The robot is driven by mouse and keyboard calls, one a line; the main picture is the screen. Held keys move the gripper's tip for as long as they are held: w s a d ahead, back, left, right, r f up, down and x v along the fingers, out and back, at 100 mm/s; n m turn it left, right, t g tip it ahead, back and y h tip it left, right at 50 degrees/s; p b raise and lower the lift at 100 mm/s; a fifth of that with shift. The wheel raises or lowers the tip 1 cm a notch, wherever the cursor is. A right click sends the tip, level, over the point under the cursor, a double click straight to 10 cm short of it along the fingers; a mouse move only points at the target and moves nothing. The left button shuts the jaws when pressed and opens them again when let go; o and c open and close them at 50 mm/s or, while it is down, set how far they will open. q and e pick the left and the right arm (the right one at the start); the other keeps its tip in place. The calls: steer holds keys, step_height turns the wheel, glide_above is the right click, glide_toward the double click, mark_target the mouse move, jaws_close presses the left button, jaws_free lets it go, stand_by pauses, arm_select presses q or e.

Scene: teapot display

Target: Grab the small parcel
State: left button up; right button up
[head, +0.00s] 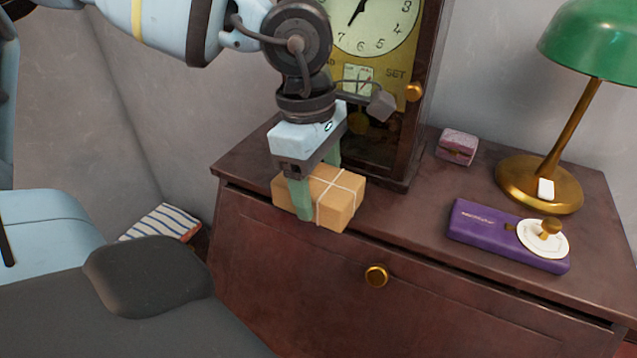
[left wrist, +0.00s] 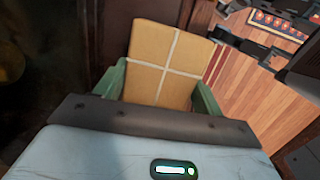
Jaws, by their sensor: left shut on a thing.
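The small parcel (head: 338,200) is a tan box tied with white string, at the front left edge of the dark wooden cabinet top. My left gripper (head: 318,190) comes down over it from above, with its green fingers on opposite sides of the box. It is shut on the parcel. In the left wrist view the parcel (left wrist: 168,62) sits between the two green fingers (left wrist: 160,88). Whether its underside touches the cabinet top I cannot tell.
On the cabinet (head: 412,214), a clock (head: 375,25) stands close behind the parcel. To the right are a small pinkish box (head: 457,147), a purple box (head: 480,228) with a white disc (head: 535,240), and a green lamp (head: 597,40). A striped thing (head: 160,222) lies lower left.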

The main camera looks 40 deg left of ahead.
arm_select(q)
step_height(320, 180, up, 28)
steer(key=p, duration=0.1)
stand_by(0.4)
steer(key=shift+f, duration=0.1)
